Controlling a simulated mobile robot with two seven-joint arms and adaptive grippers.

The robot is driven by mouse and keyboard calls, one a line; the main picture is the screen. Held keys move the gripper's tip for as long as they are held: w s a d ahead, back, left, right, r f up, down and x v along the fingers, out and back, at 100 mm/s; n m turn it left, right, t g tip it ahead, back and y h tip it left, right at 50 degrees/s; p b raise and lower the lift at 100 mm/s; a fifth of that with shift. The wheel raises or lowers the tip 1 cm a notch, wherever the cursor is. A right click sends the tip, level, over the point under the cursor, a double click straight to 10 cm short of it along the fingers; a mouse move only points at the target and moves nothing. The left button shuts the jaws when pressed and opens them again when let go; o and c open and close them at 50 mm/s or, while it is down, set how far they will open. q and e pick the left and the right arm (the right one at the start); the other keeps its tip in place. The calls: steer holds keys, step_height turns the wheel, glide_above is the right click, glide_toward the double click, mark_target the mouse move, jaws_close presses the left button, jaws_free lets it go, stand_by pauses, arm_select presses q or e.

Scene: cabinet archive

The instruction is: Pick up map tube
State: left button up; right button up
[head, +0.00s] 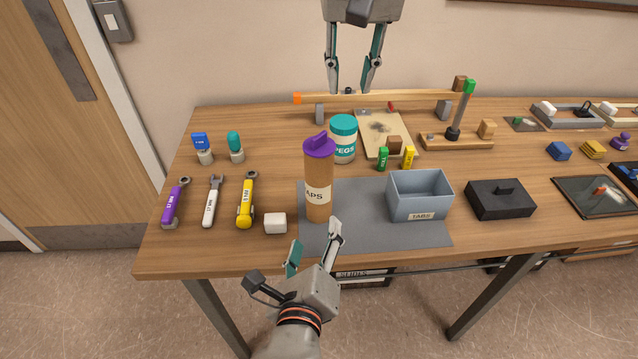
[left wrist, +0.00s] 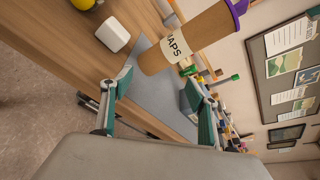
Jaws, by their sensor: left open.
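The map tube (head: 318,190) is a tall brown cylinder with a purple cap and a white label ending in "APS". It stands upright on the left part of a grey mat (head: 375,233). My left gripper (head: 314,243) is open and empty in front of the tube, near the table's front edge. In the left wrist view the tube (left wrist: 195,40) lies beyond my open fingers (left wrist: 160,100), apart from them. My right gripper (head: 350,90) hangs at the top of the head view, fingers apart, over the back of the table near a wooden bar.
A white block (head: 275,223) stands left of the tube, and a teal-lidded pegs jar (head: 343,140) stands close behind it. A blue-grey tabs bin (head: 420,197) sits to the right on the mat. Several wrench-like tools, including a yellow one (head: 246,200), lie at the left.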

mark_target(317, 192)
arm_select(q)
steer(key=m, duration=0.1)
steer(key=w+d+r+m+t, duration=0.1)
steer(key=m, duration=0.1)
steer(key=m+y, duration=0.1)
steer(key=shift+w+d+r+t, duration=0.2)
steer(key=shift+d+r+t, duration=0.2)
steer(key=w, duration=0.2)
steer(key=w+m+t+y, duration=0.1)
steer(key=w, duration=0.1)
steer(key=w+r+m, duration=0.1)
steer(key=w, duration=0.1)
steer(key=shift+w+a+y, duration=0.2)
steer(key=shift+a+y, duration=0.15)
steer(key=shift+y, duration=0.05)
steer(key=shift+w+d, duration=0.2)
steer(key=shift+w, duration=1.15)
steer(key=shift+w+d, duration=0.15)
steer(key=shift+w, duration=1.15)
steer(key=shift+c, duration=0.4)
steer(key=shift+r, duration=0.1)
steer(key=c, duration=1.3)
